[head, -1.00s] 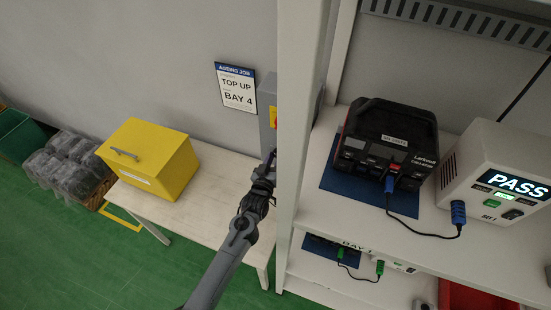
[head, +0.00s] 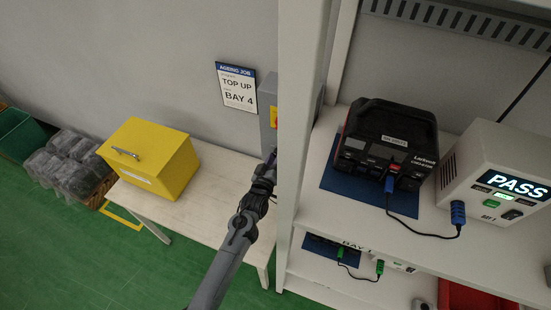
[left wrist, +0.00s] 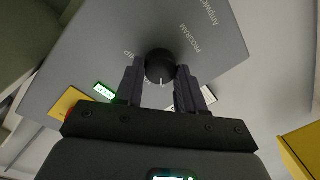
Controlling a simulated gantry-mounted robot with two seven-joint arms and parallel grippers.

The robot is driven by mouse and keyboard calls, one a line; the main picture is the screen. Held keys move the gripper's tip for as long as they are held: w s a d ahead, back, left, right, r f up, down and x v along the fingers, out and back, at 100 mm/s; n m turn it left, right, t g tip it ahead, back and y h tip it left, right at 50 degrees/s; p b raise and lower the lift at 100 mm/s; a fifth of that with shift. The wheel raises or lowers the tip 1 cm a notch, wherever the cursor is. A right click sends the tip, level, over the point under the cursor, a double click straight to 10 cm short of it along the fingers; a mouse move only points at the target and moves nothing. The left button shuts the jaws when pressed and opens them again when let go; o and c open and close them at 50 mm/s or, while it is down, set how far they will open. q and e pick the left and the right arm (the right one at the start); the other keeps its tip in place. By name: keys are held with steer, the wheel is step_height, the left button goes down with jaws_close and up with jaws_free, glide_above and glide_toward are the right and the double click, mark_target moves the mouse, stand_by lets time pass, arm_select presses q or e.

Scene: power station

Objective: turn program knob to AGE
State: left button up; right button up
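The program knob (left wrist: 160,66) is round and black with a white pointer line, on a grey panel (left wrist: 95,50) printed "PROGRAM". In the left wrist view the line points toward the bottom of the picture. My left gripper (left wrist: 160,72) has its two dark fingers apart, one on each side of the knob, with small gaps visible. I cannot tell how deep the fingers reach around it. In the head view the grey cabinet (head: 268,98) is partly hidden by the white post, and the knob is not visible there. My right gripper is not in view.
A small green-lit display (left wrist: 104,91) and a yellow patch (left wrist: 67,103) are on the panel. A white shelf post (head: 298,150) stands close to the right of my left arm. A yellow box (head: 165,165) sits on the bench (head: 205,210). A sign (head: 237,88) reads "TOP UP, BAY 4".

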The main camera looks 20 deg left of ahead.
arm_select(q)
steer(key=o, duration=0.4)
steer(key=shift+o, duration=0.2)
steer(key=shift+s, duration=0.1)
steer(key=s, duration=1)
steer(key=shift+s+d+r, duration=0.15)
steer(key=shift+s+r, duration=0.15)
steer(key=shift+f, duration=0.1)
